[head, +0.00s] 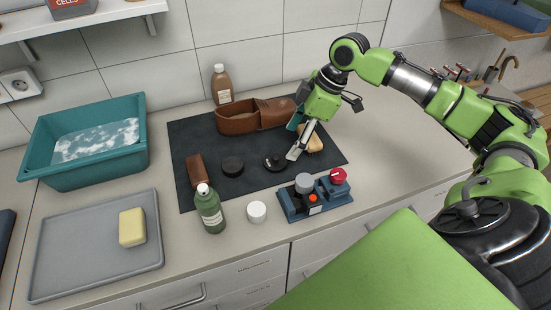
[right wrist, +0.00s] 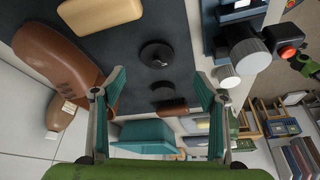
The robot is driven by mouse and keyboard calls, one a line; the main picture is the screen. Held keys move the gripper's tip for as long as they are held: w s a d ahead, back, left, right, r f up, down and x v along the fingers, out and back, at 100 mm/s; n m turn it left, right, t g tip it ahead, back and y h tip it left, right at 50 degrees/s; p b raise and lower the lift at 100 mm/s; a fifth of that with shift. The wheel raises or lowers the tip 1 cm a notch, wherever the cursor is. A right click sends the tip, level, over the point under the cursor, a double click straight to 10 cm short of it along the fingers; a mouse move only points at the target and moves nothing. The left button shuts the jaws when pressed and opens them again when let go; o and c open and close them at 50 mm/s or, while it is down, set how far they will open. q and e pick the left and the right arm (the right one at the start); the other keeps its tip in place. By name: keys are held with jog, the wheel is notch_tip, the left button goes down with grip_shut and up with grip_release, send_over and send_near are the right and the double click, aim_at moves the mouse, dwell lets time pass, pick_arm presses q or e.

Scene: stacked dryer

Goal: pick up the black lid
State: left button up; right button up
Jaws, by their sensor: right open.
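A flat black lid with a small raised knob (head: 275,162) lies on the dark mat (head: 190,140) in the head view. In the right wrist view the lid (right wrist: 157,53) lies flat, a little beyond the fingertips. A second black round piece (head: 233,166), plain on top, sits to its left in the head view; it also shows in the right wrist view (right wrist: 162,90). My right gripper (head: 294,142) is open and empty, just right of the lid and above the mat. The wrist view shows its spread fingers (right wrist: 158,75). My left gripper is not in view.
A brown shoe (head: 255,117) lies behind. A green bottle (head: 210,211), white jar (head: 257,212) and blue fixture (head: 316,206) stand in front. A teal basin (head: 48,165) and grey tray (head: 70,255) are left.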

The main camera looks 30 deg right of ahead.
aim_at(279, 157)
jog(key=x, duration=0.2)
jog(key=shift+a+f, duration=0.15)
jog(key=shift+f, duration=0.2)
jog(key=shift+w+a+f, duration=0.1)
jog(key=shift+w+f, duration=0.2)
jog(key=shift+f, duration=0.25)
jog(key=p+x, duration=0.2)
jog(key=x, duration=0.2)
jog(key=shift+w+a, duration=0.15)
jog(key=shift+w, duration=0.1)
jog(key=shift+f, duration=0.3)
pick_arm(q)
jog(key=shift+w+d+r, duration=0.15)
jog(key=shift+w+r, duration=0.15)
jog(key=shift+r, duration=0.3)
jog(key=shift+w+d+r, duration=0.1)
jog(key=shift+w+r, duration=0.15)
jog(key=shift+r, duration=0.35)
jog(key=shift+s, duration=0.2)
pick_arm(e)
jog(key=c, duration=0.9)
